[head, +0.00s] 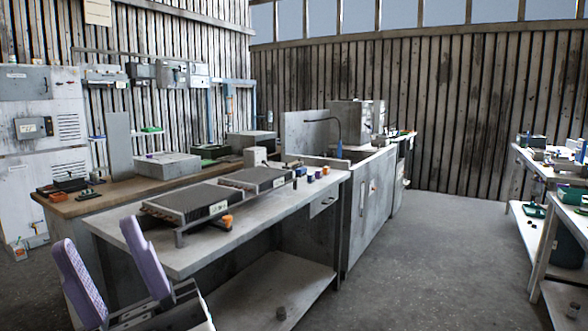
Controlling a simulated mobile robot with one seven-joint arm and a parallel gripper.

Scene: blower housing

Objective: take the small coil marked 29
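Two flat dark finned blocks that look like coils lie on the near grey bench (290,204). The nearer coil (185,200) is larger and sits on a metal stand, with a small pale label at its right front corner. The farther coil (250,178) is a little smaller and lies behind it to the right, also with a pale label. The labels are too small to read, so I cannot tell which is marked 29.
Small orange, purple and blue pieces (311,177) stand on the bench's right part. A wooden-topped bench runs behind. Open grey floor (430,250) lies between this bench and a right-hand workbench (541,175).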

